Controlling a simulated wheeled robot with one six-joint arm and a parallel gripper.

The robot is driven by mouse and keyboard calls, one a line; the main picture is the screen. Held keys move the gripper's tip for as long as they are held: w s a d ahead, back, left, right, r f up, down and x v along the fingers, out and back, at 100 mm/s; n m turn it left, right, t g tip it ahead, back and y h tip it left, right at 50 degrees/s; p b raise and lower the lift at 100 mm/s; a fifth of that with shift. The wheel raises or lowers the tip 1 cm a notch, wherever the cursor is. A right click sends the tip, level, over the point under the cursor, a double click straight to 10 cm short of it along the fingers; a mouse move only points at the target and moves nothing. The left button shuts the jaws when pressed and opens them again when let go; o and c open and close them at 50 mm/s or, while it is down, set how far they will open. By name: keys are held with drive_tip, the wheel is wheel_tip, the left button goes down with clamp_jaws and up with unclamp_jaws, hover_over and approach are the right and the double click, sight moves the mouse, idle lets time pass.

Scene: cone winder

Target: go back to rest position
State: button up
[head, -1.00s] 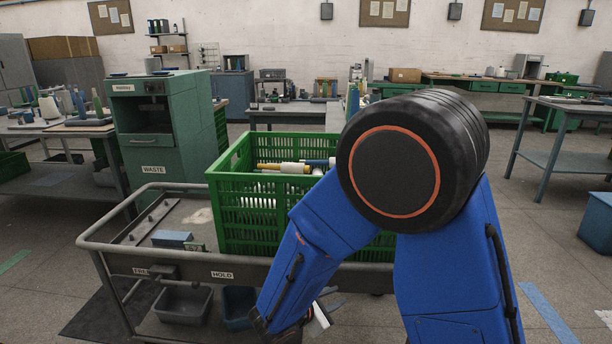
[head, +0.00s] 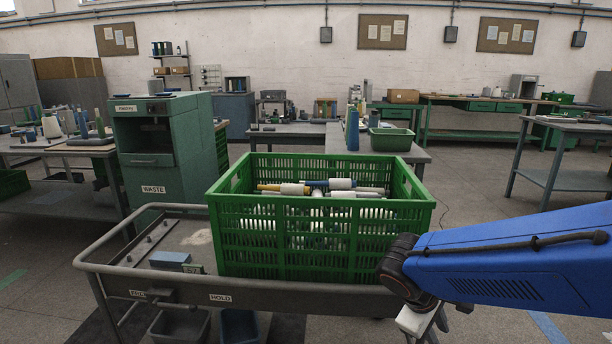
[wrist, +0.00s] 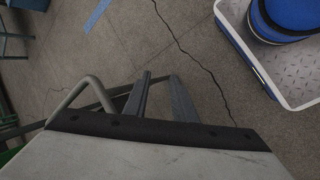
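My gripper (wrist: 160,76) shows in the wrist view with its two dark fingers apart and nothing between them. Bare floor shows past the fingertips. In the head view my blue arm is at the lower right, and the gripper end hangs low beside the right end of the cart, partly cut off by the bottom edge. The green crate (head: 320,261) on the cart (head: 185,284) holds several white, blue and yellow bobbins (head: 340,184). My arm's dark joint overlaps the crate's lower right corner in the picture.
The green WASTE cabinet (head: 160,170) stands behind the cart at left. A table with a green bin (head: 391,139) and a blue cone (head: 352,130) is behind the crate. A workbench (head: 570,180) stands at right. The floor (head: 480,190) between is open.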

drive_tip(key=s+r+m+t+y, duration=0.2)
drive_tip(key=s+r+m+y, duration=0.3)
drive_tip(key=s, duration=0.5)
drive_tip(key=r+m, duration=0.2)
drive_tip(key=m, duration=0.1)
drive_tip(key=shift+s+t, duration=0.4)
